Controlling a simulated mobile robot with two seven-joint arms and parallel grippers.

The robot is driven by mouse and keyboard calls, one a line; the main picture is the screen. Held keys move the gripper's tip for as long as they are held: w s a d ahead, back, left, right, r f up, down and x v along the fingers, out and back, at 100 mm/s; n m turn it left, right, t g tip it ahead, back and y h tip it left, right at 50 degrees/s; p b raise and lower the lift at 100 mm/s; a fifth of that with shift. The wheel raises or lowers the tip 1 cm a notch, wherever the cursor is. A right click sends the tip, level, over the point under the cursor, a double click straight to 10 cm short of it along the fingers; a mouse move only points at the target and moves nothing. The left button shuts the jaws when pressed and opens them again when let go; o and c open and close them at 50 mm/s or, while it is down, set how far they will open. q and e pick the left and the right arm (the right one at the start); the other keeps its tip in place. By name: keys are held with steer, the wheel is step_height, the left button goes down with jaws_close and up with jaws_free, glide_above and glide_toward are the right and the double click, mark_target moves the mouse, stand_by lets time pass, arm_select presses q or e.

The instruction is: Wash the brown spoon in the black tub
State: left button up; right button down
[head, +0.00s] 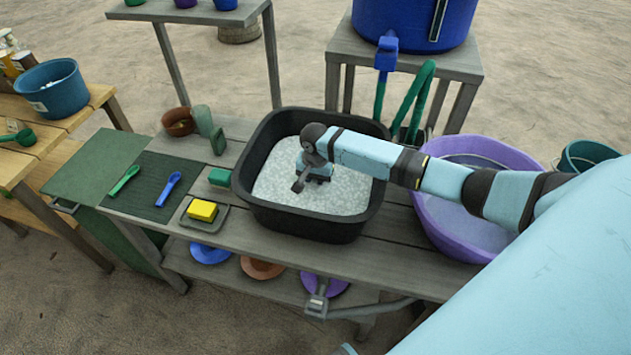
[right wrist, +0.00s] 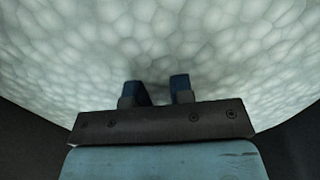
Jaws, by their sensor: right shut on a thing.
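The black tub (head: 301,222) stands on the grey bench, filled with white foam (head: 345,199). My right gripper (head: 314,174) reaches down into the tub, its lower part at the foam. In the right wrist view its two blue-tipped fingers (right wrist: 156,90) dip into the foam, a small gap between them. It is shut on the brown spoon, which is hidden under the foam.
A green spoon (head: 124,181) and a blue spoon (head: 169,188) lie on a dark mat left of the tub. A yellow sponge (head: 202,210) sits on a small tray. A purple basin (head: 440,225) stands right of the tub, under my right arm.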

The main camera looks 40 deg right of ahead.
steer(key=shift+f, duration=0.3)
steer(key=shift+f, duration=0.3)
steer(key=shift+p, duration=0.35)
steer(key=shift+r+p, duration=0.2)
steer(key=shift+p, duration=0.3)
steer(key=shift+a, duration=0.1)
